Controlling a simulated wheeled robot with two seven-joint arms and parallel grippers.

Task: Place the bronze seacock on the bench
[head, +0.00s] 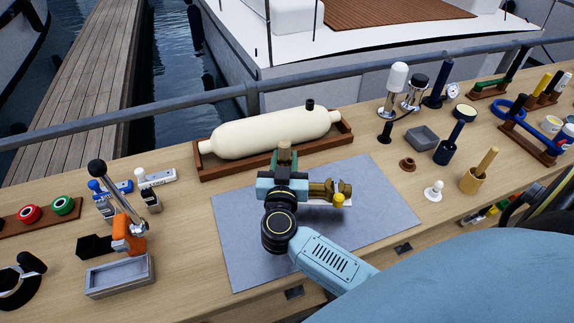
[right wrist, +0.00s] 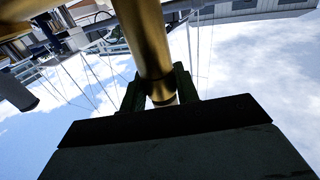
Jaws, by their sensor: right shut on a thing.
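The bronze seacock (head: 328,188) is a brassy fitting with a yellow part at its right side. It shows over the grey mat on the bench (head: 178,212). My right gripper (head: 285,160) is shut on it, over the mat's back middle. In the right wrist view the seacock's bronze barrel (right wrist: 148,35) runs between the two dark green fingers (right wrist: 160,88), with sky behind. I cannot tell whether the seacock touches the mat. My left gripper is not in view.
A cream cylinder (head: 275,133) lies in a wooden cradle behind the mat. An orange-based lever tool (head: 128,235) and a grey tray (head: 120,276) stand left. A white knob (head: 433,190) and a wooden mortar (head: 477,175) stand right. Bare grey mat (head: 240,245) shows around my arm.

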